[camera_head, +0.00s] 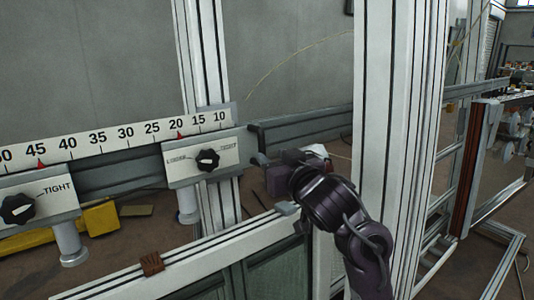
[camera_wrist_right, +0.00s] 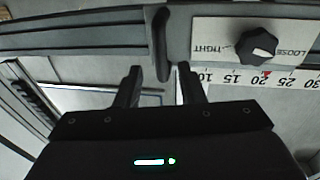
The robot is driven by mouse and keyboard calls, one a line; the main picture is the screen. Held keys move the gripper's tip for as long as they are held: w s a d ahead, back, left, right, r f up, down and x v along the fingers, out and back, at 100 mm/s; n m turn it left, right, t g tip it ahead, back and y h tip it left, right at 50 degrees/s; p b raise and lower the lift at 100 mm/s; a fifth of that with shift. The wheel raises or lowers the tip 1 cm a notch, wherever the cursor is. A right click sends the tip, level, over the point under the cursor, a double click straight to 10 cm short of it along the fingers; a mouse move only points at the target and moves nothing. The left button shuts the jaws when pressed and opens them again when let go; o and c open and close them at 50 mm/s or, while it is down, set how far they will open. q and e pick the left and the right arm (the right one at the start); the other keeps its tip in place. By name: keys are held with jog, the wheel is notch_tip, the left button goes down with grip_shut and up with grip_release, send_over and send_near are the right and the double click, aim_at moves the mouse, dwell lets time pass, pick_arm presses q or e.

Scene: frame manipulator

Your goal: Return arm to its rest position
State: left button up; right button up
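My right arm comes in from the bottom right in the head view, and its dark gripper (camera_head: 276,182) is beside the right-hand clamp plate. In the right wrist view the two fingers of my right gripper (camera_wrist_right: 160,78) stand apart with nothing held between them. A dark rounded bar end (camera_wrist_right: 162,45) of the frame shows just beyond the fingertips; I cannot tell whether they touch it. The black knob (camera_head: 208,160) on the LOOSE/TIGHT plate is left of the gripper, and it also shows in the wrist view (camera_wrist_right: 257,46). My left gripper is not in view.
A white number scale (camera_head: 110,140) with red markers runs along the frame. A second black knob (camera_head: 17,208) is at the far left. A tall white post (camera_head: 385,120) stands right of my gripper. A white rail (camera_head: 200,262) crosses in front. A yellow block (camera_head: 100,218) lies behind.

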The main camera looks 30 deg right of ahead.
jog(key=shift+s, duration=0.55)
jog(key=shift+a+f, duration=0.1)
